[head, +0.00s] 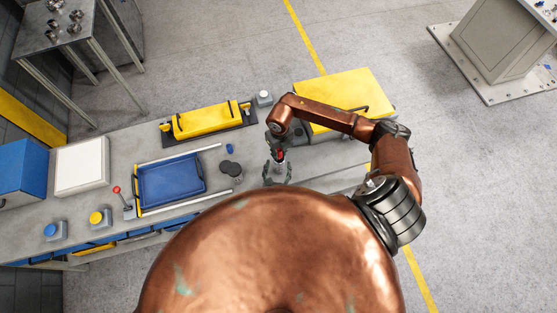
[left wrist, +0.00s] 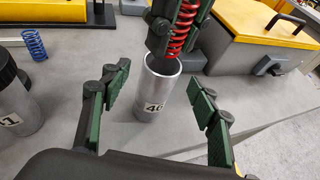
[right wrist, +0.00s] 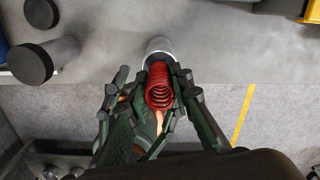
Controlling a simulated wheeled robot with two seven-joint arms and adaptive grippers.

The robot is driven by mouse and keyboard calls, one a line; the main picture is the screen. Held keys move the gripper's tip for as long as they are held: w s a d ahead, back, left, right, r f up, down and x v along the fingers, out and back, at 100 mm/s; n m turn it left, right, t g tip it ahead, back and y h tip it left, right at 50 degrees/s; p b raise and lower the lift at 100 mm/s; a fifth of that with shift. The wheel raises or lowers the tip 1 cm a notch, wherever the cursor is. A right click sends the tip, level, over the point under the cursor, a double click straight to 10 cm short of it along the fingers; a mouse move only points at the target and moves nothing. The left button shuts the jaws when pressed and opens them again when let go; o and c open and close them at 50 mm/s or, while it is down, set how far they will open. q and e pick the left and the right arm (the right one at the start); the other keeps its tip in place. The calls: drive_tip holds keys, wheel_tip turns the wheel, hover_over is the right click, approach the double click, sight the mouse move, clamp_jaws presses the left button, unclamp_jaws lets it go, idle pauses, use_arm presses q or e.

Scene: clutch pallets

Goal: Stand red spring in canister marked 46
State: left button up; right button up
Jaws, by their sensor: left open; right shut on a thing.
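The red spring (left wrist: 185,25) is in my right gripper (left wrist: 178,32), roughly upright, just above the mouth of an open silver canister (left wrist: 162,84). The canister's label is partly readable and begins with 4. In the right wrist view the spring (right wrist: 160,88) sits between the right fingers (right wrist: 154,78), with the canister (right wrist: 157,46) beyond it. Whether the spring's lower end is inside the rim is hidden by the fingers. My left gripper (left wrist: 160,80) is open, its fingers on either side of the canister with visible gaps. The spring is small in the head view (head: 281,154).
Black-lidded canisters (right wrist: 32,62) stand to the left, one label ending in 1 (left wrist: 12,119). A blue spring (left wrist: 34,44) stands behind them. Bare bench lies around the canister.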

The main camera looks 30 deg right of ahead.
use_arm(q)
drive_tip(key=shift+x, duration=2.3)
clamp_jaws()
use_arm(e)
drive_tip(key=shift+f, duration=0.15)
drive_tip(key=shift+s+f, duration=0.1)
drive_tip(key=shift+f, duration=1)
